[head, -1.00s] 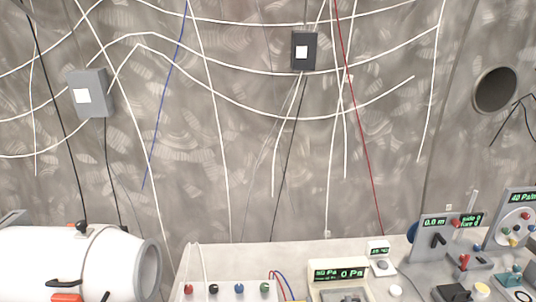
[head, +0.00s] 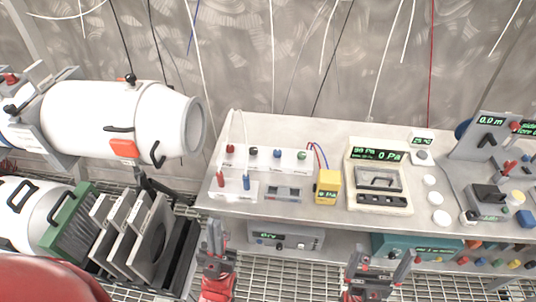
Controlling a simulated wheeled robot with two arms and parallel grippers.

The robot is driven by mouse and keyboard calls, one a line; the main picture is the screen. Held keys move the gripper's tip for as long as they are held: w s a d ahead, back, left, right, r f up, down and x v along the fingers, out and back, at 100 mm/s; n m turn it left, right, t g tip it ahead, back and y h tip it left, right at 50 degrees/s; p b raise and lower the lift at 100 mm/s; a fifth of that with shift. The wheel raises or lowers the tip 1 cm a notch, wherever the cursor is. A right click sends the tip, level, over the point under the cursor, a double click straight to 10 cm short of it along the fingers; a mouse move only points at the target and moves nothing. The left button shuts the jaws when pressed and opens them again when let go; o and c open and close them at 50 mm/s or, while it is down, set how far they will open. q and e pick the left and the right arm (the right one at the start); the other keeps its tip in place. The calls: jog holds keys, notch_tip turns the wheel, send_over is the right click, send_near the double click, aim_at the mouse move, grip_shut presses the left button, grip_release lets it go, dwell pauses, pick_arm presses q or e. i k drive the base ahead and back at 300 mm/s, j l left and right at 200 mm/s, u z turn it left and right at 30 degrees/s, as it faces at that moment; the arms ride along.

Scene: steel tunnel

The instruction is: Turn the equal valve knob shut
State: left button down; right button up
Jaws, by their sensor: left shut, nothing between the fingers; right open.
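A white valve panel stands on the bench in the head view, with a row of small knobs: a red knob (head: 230,149), a black knob (head: 253,152), a blue knob (head: 277,153) and a green knob (head: 302,155). Labels are too small to read, so I cannot tell which is the equal valve knob. My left gripper (head: 217,228) is shut and empty, in front of the bench's front edge, below the panel. My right gripper (head: 379,258) is open and empty, in front of the bench further right. Neither touches a knob.
The bench (head: 330,222) also holds a yellow meter (head: 327,186), a pressure display unit (head: 380,180), white round pieces (head: 434,198) and control boxes at right. Instruments (head: 285,237) sit on a lower shelf above a floor grating.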

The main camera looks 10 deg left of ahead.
aim_at(253, 150)
jog(key=i+l+u, duration=0.1)
jog(key=u, duration=0.3)
jog(key=i+l+u, duration=0.2)
jog(key=u, duration=0.2)
jog(key=i+l+u, duration=0.15)
jog(key=u, duration=0.25)
jog(key=l, duration=0.05)
